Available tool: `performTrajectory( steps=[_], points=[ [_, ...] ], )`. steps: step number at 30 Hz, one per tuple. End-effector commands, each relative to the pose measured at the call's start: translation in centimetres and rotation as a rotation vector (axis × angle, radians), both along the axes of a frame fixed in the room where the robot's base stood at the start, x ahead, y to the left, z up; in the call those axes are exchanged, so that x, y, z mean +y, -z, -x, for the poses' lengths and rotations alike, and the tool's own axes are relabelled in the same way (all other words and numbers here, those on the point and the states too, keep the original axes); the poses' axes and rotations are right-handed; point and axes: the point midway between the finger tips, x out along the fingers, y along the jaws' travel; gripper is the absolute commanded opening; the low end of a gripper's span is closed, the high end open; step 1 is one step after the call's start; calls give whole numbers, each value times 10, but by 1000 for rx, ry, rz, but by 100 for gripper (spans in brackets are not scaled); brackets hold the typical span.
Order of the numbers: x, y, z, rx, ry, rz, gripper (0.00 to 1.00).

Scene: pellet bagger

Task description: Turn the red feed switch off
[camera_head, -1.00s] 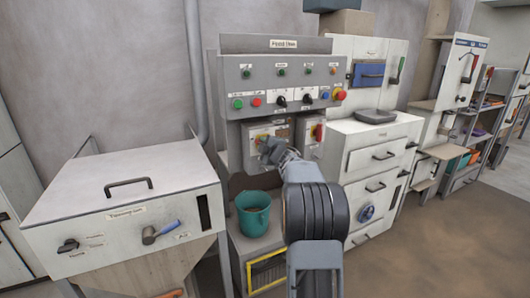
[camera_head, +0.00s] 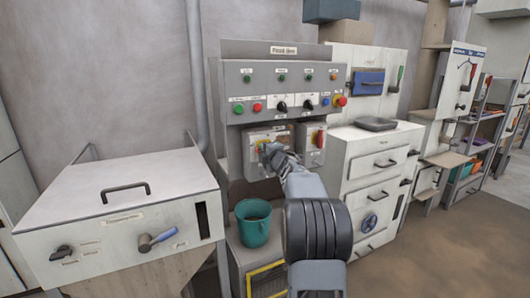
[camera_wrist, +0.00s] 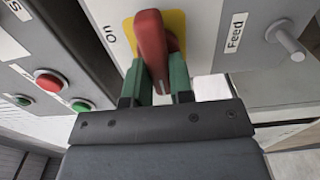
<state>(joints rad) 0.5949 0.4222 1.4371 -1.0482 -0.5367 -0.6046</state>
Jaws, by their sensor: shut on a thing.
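The red feed switch handle (camera_wrist: 152,50) stands on a yellow plate (camera_wrist: 179,24) on a pale panel in the wrist view. An "on" label is left of it and a "Feed" label right of it. My gripper (camera_wrist: 160,80) has its green fingers on either side of the handle, shut on it. In the head view my gripper (camera_head: 268,154) is at the left switch box (camera_head: 251,140) under the button panel, and it hides the handle there.
A second box with a red and yellow switch (camera_head: 319,138) sits close to the right. The button panel (camera_head: 240,90) overhangs above. A teal bucket (camera_head: 253,231) stands below, and a white hopper lid (camera_head: 90,190) is at left.

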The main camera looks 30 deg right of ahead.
Motion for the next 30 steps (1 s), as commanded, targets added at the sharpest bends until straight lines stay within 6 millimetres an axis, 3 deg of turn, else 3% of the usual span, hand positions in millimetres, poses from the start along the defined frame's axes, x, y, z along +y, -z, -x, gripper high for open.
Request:
performTrajectory(
  steps=[5,6,13,23,30],
  points=[
    [0,-1,0,1,1,5,0],
    [0,-1,0,1,1,5,24],
    [0,0,0,0,0,3,46],
    [0,0,4,0,1,1,47],
    [4,-1,42,0,3,2,47]
  ],
)
